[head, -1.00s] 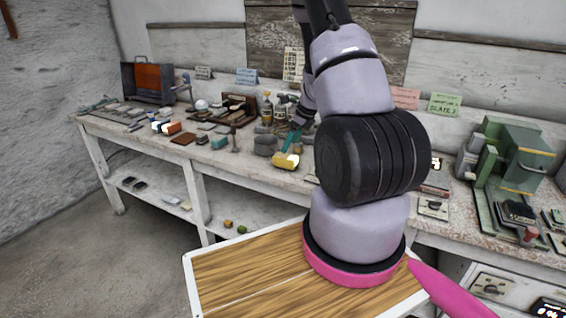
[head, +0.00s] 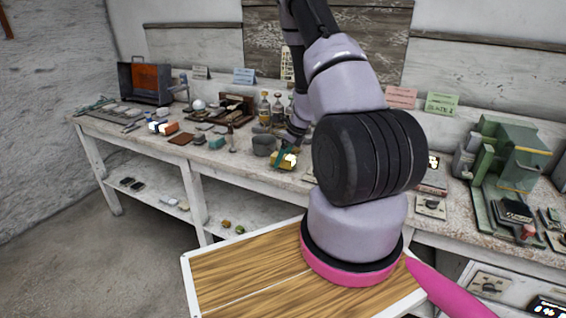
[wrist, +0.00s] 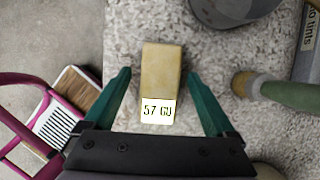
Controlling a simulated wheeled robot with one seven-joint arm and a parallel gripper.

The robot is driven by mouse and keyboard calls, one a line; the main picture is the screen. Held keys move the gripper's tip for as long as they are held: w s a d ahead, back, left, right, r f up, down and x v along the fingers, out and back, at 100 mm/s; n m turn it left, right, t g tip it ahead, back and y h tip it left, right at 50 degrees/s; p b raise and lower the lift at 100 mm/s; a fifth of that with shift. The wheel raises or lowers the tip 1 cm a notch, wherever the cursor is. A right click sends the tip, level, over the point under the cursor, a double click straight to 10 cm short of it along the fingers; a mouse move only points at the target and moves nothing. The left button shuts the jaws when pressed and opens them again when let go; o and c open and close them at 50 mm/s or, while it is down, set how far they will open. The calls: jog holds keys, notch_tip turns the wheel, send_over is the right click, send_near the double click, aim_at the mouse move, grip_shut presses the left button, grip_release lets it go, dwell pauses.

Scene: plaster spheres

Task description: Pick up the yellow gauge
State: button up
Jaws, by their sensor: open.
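The yellow gauge (wrist: 161,72) is a small block with a white label reading about "57 GU" at its near end. In the wrist view it lies on the speckled bench top between the two green fingers of my gripper (wrist: 160,98). The fingers are open, with a gap on each side of the gauge, and its far end reaches past the fingertips. In the head view the gauge (head: 289,161) is near the bench's front edge, with my gripper (head: 284,157) at it and partly covering it.
A grey pot (head: 264,145) stands just left of the gauge in the head view. In the wrist view a green-handled tool (wrist: 280,92) lies to the right, and the bench edge is at left. Bottles (head: 277,108) stand behind.

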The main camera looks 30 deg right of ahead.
jog(key=shift+f, duration=0.2)
dwell(0.3)
grip_shut()
